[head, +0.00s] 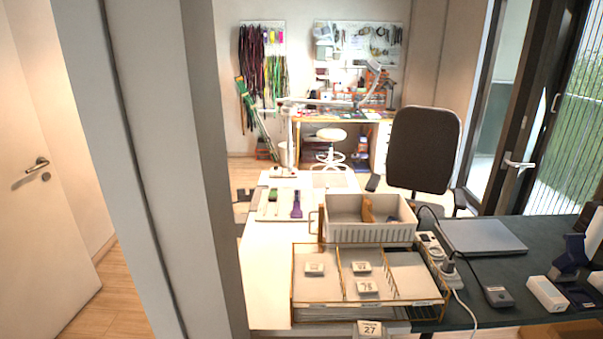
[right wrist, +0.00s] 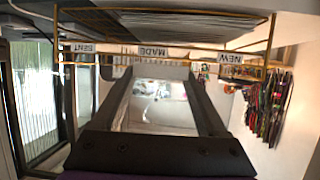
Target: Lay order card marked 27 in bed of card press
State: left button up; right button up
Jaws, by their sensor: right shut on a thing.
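The order card marked 27 (head: 370,328) is a small white card at the bottom edge of the head view, in front of the wire tray. My right gripper (right wrist: 161,74) is shut on it; its dark fingers fill the middle of the right wrist view, with a pale strip between their tips. The gripper itself is almost wholly below the head view. A dark blue device (head: 570,257) stands at the right of the dark desk; I cannot tell if it is the card press. No press bed shows clearly. My left gripper is not in view.
The wire tray (head: 296,291) has three compartments with cards in the left and middle ones. A white basket (head: 372,235) stands behind it. A power strip, laptop (head: 483,237), small dark device (head: 497,297) and white box (head: 547,294) occupy the dark desk. A pillar (head: 190,160) stands left.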

jog(key=shift+d+f+y, duration=0.15)
jog(key=shift+f+y, duration=0.15)
jog(key=shift+f, duration=0.1)
jog(key=shift+n+y, duration=0.6)
jog(key=shift+n, duration=0.2)
jog(key=shift+s+d+f, duration=0.1)
jog(key=shift+s+f, duration=0.1)
jog(key=shift+f, duration=0.5)
jog(key=shift+s+d+f, duration=0.1)
jog(key=shift+s+f, duration=0.15)
jog(key=shift+f, duration=0.5)
jog(key=shift+s+d+f, duration=0.1)
jog(key=shift+s+f, duration=0.1)
jog(key=shift+f, duration=0.5)
